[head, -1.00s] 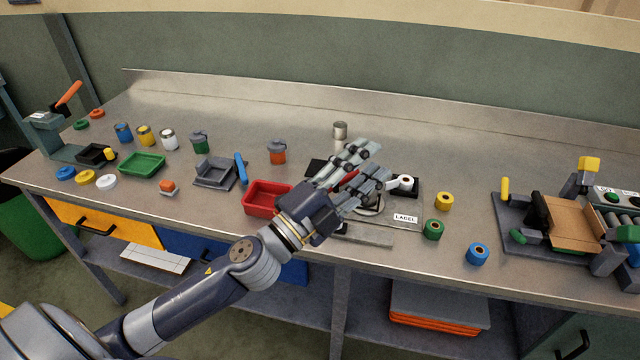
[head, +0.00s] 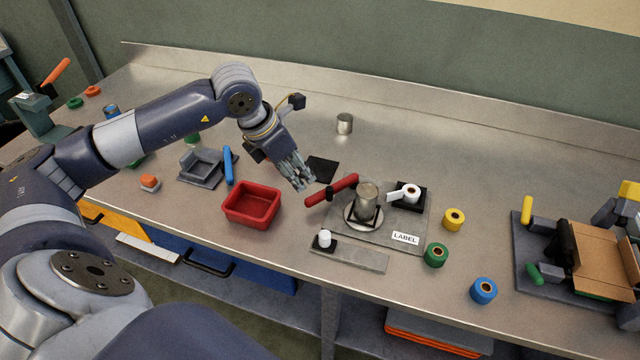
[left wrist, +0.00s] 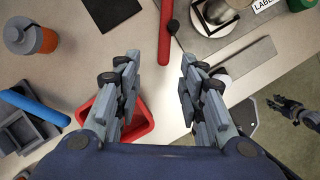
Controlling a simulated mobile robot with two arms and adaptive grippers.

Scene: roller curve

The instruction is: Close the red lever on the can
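The red lever (head: 332,190) lies at the left of a labelled fixture plate (head: 402,228) and slants up to the right towards the metal can (head: 367,202). The can stands upright on a round base. My left gripper (head: 302,180) is above the bench, just left of the lever. In the left wrist view, its fingers (left wrist: 156,88) are apart with nothing between them. The red lever (left wrist: 166,32) shows ahead of the gap, and the can (left wrist: 222,14) is at the upper right. My right gripper (left wrist: 291,108) appears small at the right, its finger state unclear.
A red tray (head: 252,204) is close below my left gripper. A white roll (head: 411,193) on a black holder stands right of the can.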

